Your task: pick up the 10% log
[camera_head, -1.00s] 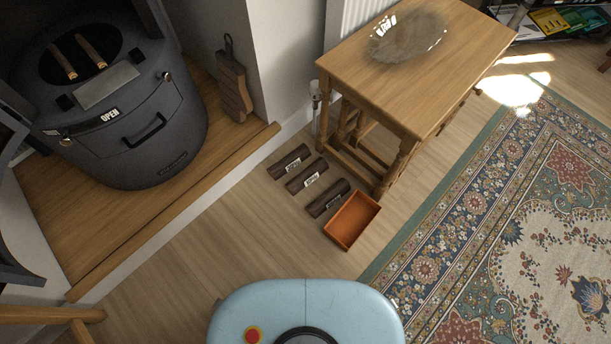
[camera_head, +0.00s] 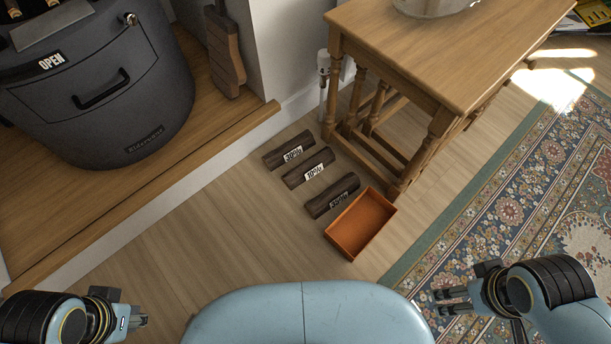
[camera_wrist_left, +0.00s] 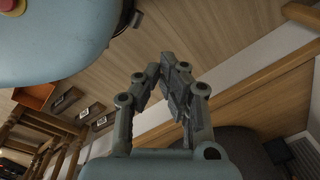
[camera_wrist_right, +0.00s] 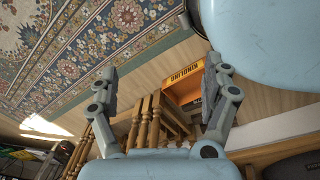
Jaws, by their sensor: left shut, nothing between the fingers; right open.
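Three dark logs with white labels lie side by side on the wooden floor. The middle log (camera_head: 296,180) has a label that appears to read 10%. The log farther back (camera_head: 275,160) appears to read 30%. The label on the nearest log (camera_head: 322,205) is hard to read. My left gripper (camera_head: 138,321) is at the lower left, shut and empty, well apart from the logs; its closed fingers show in the left wrist view (camera_wrist_left: 165,68). My right gripper (camera_head: 442,302) is at the lower right, open and empty; its fingers are spread in the right wrist view (camera_wrist_right: 160,73).
An orange-brown open box (camera_head: 345,240) sits beside the nearest log. A wooden table (camera_head: 440,60) stands just behind the logs. A raised wooden hearth step (camera_head: 200,135) with a dark stove (camera_head: 120,110) is at left. A patterned rug (camera_head: 500,190) lies at right. Floor in front of the logs is clear.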

